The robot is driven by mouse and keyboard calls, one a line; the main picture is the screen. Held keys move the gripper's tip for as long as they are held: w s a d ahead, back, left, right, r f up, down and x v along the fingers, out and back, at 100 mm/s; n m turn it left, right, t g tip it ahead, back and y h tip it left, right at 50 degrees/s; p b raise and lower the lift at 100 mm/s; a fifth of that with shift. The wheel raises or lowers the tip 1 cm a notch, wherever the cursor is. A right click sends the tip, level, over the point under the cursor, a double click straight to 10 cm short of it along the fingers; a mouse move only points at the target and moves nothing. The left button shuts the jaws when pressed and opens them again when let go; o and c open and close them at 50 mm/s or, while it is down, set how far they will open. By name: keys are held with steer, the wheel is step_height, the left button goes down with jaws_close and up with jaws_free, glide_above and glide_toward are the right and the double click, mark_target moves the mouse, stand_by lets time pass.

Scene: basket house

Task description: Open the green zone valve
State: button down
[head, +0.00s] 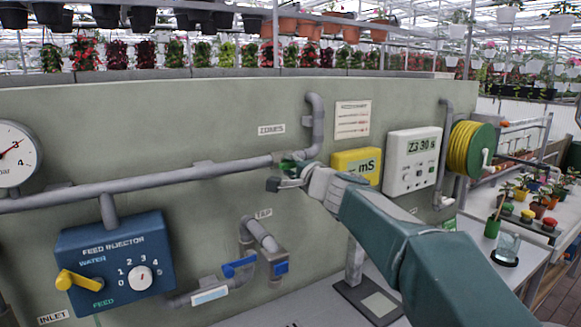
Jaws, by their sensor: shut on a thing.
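The green zone valve (292,162) sits at the right end of the long grey pipe (150,181), below the ZONES label (271,129). Only a small green part of it shows, just above my gripper (280,182). My gripper reaches in from the lower right and is shut on the green valve's handle, as far as I can see. The fingers hide most of the handle, so its exact angle cannot be told.
A blue feed injector box (115,262) with a yellow lever is at lower left. A tap with blue handles (240,266) is below the gripper. A yellow mS meter (357,163) and white Z3 controller (412,160) are right, near my arm.

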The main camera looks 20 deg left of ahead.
steer(key=c, duration=0.7)
jaws_free()
steer(key=shift+a+f, duration=0.1)
steer(key=shift+f, duration=0.25)
steer(key=shift+r, duration=0.15)
steer(key=v, duration=1.1)
steer(key=shift+s+d, duration=0.25)
steer(key=shift+s, duration=0.05)
